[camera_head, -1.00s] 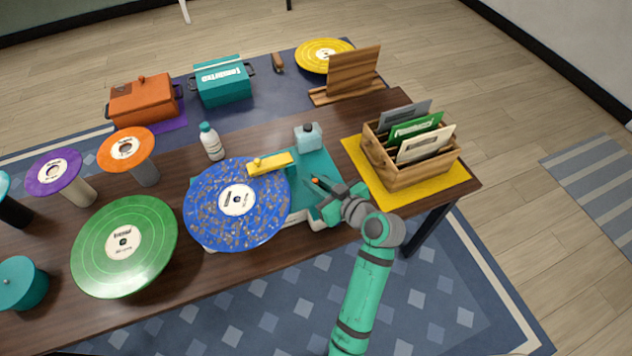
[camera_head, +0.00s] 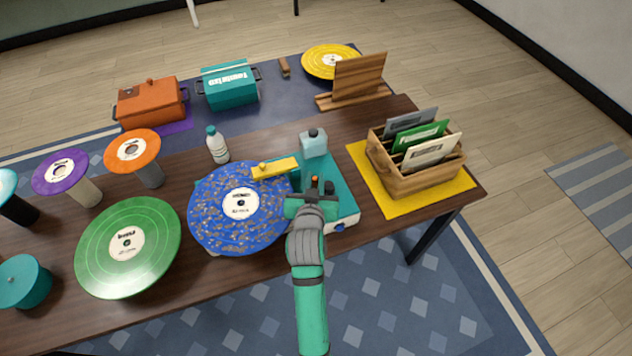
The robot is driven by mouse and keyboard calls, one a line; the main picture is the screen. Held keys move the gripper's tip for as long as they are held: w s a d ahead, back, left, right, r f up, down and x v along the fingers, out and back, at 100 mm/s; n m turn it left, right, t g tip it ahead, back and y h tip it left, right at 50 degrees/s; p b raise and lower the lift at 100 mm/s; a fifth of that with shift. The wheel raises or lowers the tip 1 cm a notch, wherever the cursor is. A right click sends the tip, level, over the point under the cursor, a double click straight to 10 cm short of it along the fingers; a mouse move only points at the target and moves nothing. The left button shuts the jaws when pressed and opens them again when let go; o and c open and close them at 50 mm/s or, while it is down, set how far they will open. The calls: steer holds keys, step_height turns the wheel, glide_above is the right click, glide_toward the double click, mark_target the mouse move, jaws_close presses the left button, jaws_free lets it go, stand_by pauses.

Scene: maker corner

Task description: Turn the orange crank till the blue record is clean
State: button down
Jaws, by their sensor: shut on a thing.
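The blue record (camera_head: 215,226) lies flat on the teal and white cleaning machine (camera_head: 347,203). Its surface is covered with brownish specks around a white label. A yellow arm (camera_head: 276,168) reaches over the record's far edge. My gripper (camera_head: 314,187) is at the machine's top, just right of the record, shut on the orange crank (camera_head: 315,182).
A wooden crate of record sleeves (camera_head: 417,179) stands on a yellow mat (camera_head: 466,184) to the right. A green record (camera_head: 152,219) is at the left.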

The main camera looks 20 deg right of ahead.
steer(key=m+h, duration=0.1)
steer(key=w+m+g+h, duration=0.1)
steer(key=shift+m+g+h, duration=0.3)
steer(key=shift+w+d+m+g+h, duration=0.15)
steer(key=shift+m+g+h, duration=0.25)
steer(key=shift+m+h, duration=0.1)
steer(key=shift+w+d+m+g+h, duration=0.1)
steer(key=shift+m+g+h, duration=0.3)
steer(key=shift+m, duration=0.1)
steer(key=shift+f, duration=0.1)
steer(key=c, duration=1.7)
jaws_free()
steer(key=shift+d, duration=0.1)
steer(key=v, duration=1.1)
steer(key=shift+w, duration=0.15)
